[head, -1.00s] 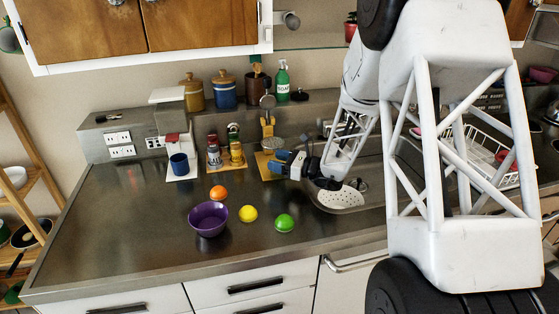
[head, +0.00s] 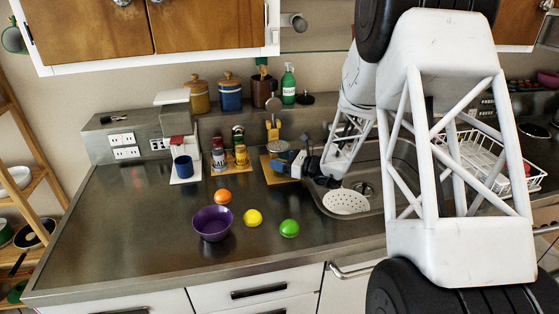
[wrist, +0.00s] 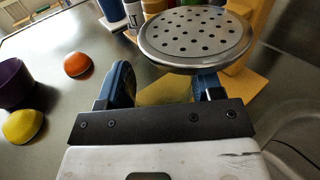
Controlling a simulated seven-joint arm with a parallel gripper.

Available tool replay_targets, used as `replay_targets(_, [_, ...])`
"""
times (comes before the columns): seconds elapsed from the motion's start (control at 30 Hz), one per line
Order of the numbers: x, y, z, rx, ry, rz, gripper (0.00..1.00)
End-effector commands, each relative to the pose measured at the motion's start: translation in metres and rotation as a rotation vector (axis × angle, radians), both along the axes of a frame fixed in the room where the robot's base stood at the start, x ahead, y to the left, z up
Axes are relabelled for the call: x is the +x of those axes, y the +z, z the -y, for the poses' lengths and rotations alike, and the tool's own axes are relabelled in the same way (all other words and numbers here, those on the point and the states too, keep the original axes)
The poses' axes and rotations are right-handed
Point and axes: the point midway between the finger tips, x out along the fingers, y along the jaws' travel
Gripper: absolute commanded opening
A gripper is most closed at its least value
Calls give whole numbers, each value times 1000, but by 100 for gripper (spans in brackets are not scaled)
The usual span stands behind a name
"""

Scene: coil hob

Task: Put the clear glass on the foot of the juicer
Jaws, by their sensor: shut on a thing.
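The juicer (head: 273,131) is a yellow upright stand at the back of the counter. Its flat yellow foot (head: 270,171) also shows in the wrist view (wrist: 250,88). A round perforated metal plate (wrist: 195,38) is on the juicer, just ahead of my fingers. My gripper (head: 287,160) is at the juicer's front right, with its blue fingers over the foot. In the wrist view, my gripper (wrist: 165,85) is shut on the clear glass (wrist: 163,92), which shows only faintly against the yellow foot. Whether the glass touches the foot cannot be told; the plate hides part of this area.
Seasoning bottles (head: 229,158) and a blue mug (head: 182,167) stand left of the juicer. An orange (head: 222,196), a lemon (head: 252,217), a lime (head: 289,228) and a purple bowl (head: 212,223) are in front. The sink (head: 375,190) is at right.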

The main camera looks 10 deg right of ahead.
Motion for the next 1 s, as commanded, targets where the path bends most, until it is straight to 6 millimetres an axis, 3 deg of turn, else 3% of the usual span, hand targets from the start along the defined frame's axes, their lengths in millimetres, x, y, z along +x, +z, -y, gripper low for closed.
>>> replay_targets(0.03, [6,17,4,0,-4,31,19])
replay_targets(0.4, [6,17,5,0,-6,31,19])
replay_targets(0.43, [6,17,5,0,-6,31,65])
replay_targets(0.53, [6,17,5,0,-6,31,80])
replay_targets(0.63, [6,17,5,-1,-6,30,90])
replay_targets(1.0, [4,16,6,-1,-5,30,90])
